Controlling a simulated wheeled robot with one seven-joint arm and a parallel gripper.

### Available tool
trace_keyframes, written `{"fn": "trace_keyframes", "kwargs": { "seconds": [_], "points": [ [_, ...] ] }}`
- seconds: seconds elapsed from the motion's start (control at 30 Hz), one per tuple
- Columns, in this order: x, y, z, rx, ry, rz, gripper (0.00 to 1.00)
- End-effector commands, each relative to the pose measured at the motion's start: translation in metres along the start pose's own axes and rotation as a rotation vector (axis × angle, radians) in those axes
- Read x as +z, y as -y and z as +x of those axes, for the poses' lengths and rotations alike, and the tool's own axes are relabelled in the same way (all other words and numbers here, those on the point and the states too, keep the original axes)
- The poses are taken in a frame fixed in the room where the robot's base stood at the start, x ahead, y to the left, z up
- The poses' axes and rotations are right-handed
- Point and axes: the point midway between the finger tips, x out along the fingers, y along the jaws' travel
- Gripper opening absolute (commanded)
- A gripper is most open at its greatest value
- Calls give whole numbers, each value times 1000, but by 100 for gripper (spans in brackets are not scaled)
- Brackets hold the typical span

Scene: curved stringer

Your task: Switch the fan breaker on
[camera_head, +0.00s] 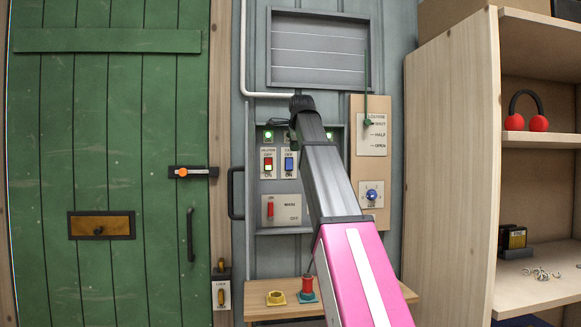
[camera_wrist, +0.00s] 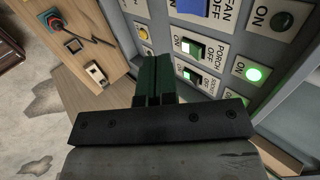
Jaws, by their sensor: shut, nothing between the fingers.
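The blue fan breaker (camera_head: 289,161) is the second switch of the upper row in the grey panel, between OFF and ON labels. In the wrist view the blue breaker (camera_wrist: 193,5) is cut by the top edge, beside a FAN label; which way it is set I cannot tell. The lamp (camera_wrist: 282,20) in line with it looks dark. My gripper (camera_wrist: 156,62) is shut and empty, its dark green fingers below and left of the breaker in the wrist view. In the head view my arm hides the fingertips.
The porch switch (camera_wrist: 190,47) and another switch (camera_wrist: 190,74) sit beside the breaker; a porch-row lamp (camera_wrist: 255,74) glows green. A red breaker (camera_head: 268,161) is left of it, the red main switch (camera_head: 270,209) below. A wooden shelf (camera_head: 262,313) juts out under the panel.

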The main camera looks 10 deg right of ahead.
Motion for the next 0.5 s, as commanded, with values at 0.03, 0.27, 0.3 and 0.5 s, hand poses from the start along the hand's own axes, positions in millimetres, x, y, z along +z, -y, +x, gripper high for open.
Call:
{"fn": "trace_keyframes", "kwargs": {
  "seconds": [0.03, 0.27, 0.3, 0.5],
  "points": [
    [0, 0, 1, 0, 0, 0, 0],
    [0, 0, 20, 2, 0, -1, 0],
    [0, 0, 26, 2, 0, -1, 0],
    [0, 0, 63, 2, 0, -1, 0]
  ]
}}
